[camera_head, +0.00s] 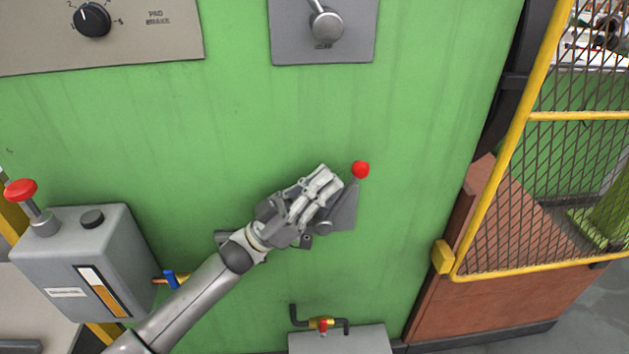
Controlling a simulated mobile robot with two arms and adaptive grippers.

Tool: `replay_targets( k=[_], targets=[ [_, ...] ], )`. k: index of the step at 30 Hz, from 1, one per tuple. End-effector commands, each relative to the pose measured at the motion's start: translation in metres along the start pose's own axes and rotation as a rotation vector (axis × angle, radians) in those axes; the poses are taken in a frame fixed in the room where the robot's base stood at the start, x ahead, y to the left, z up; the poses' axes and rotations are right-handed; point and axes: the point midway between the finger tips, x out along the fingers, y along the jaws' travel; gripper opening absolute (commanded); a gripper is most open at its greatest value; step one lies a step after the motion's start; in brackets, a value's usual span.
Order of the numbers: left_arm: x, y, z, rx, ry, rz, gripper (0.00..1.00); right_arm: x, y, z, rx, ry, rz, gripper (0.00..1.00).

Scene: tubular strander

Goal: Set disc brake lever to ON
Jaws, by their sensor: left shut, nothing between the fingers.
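A lever with a red ball knob (361,170) sits on a grey plate (345,212) on the green panel, right of centre. It may be the disc brake lever, but no label on it is readable. My left gripper (335,180) is shut and empty, just left of the red knob and in front of the plate. The gripper hides part of the lever and plate. I cannot tell whether it touches the lever. My right gripper is not in view.
A black dial marked PAD BRAKE (93,20) is at the top left. A silver lever (327,26) is on a grey plate at the top. A grey box (85,262) with a red-topped knob (20,190) stands at left. A yellow mesh gate (545,150) is at right. A small valve (321,324) is below.

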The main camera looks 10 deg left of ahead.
Motion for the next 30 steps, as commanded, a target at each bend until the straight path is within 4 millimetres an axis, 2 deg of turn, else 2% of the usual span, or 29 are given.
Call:
replay_targets(
  k=[15, 26, 30],
  targets=[
    [0.0104, 0.0030, 0.0094, 0.000, 0.000, 0.000, 0.00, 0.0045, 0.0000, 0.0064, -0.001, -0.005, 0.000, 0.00],
    [0.0102, 0.0030, 0.0094, 0.000, 0.000, 0.000, 0.00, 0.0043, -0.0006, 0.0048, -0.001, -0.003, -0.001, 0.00],
    [0.0029, 0.0028, 0.0100, -0.001, -0.001, 0.000, 0.00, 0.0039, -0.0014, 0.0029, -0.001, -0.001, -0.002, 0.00]
  ],
)
